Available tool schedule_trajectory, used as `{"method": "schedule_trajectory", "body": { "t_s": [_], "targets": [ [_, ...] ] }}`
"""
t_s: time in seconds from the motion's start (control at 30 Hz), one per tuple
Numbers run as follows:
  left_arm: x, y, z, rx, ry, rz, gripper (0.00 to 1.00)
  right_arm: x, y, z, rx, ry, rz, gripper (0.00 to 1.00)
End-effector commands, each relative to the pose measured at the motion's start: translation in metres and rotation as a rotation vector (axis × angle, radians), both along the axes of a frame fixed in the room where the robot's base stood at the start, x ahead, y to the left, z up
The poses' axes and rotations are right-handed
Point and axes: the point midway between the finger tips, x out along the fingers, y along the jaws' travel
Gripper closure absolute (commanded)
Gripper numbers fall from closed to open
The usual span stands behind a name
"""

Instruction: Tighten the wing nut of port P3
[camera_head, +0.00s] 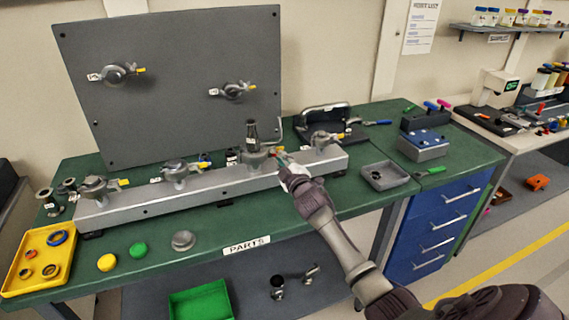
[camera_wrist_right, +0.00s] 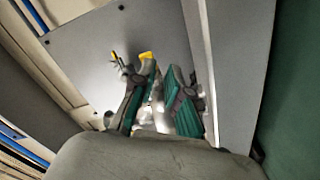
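A long grey rail (camera_head: 218,182) on the green bench carries several clamped ports with yellow-tipped wing nuts. Their labels are too small to read, so I cannot tell which is P3. One port (camera_head: 254,157), with a dark upright fitting, stands right of the rail's middle. My right gripper (camera_head: 280,160) is just to its right, hiding that port's wing nut. In the right wrist view, my right gripper's green-padded fingers (camera_wrist_right: 160,78) stand apart, with blurred shiny metal beyond the gap. A yellow tip (camera_wrist_right: 146,56) shows by the left finger. My left gripper is out of view.
An upright grey panel (camera_head: 175,55) with two more ports stands behind the rail. Another port (camera_head: 325,140) is right of my gripper. A grey tray (camera_head: 385,176), a yellow tray (camera_head: 60,270) and loose caps lie on the bench. The front strip by the parts label is mostly clear.

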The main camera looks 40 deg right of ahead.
Motion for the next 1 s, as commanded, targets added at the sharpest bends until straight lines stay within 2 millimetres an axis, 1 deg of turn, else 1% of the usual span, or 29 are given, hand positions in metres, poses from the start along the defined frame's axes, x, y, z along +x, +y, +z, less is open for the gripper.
{"method": "schedule_trajectory", "body": {
  "t_s": [0.17, 0.27, 0.5, 0.6, 0.7, 0.8, 1.0],
  "targets": [
    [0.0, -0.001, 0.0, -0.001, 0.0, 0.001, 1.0, -0.016, 0.004, -0.001, -0.001, 0.0, 0.001, 0.85],
    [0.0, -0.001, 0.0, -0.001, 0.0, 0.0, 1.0, -0.034, 0.008, -0.002, 0.0, 0.002, 0.0, 0.85],
    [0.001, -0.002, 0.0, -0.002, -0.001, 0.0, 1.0, -0.084, 0.02, -0.002, 0.001, 0.002, 0.0, 0.85],
    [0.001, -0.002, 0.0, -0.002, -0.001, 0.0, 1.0, -0.1, 0.023, -0.001, 0.001, 0.003, 0.0, 0.85],
    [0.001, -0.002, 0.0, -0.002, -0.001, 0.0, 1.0, -0.11, 0.026, -0.001, 0.002, 0.002, 0.0, 0.85],
    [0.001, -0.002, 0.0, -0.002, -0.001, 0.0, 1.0, -0.116, 0.027, -0.001, 0.002, 0.002, 0.0, 0.85],
    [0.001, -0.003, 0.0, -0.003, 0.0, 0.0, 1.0, -0.117, 0.028, -0.001, 0.001, 0.002, -0.001, 0.85]
  ]
}}
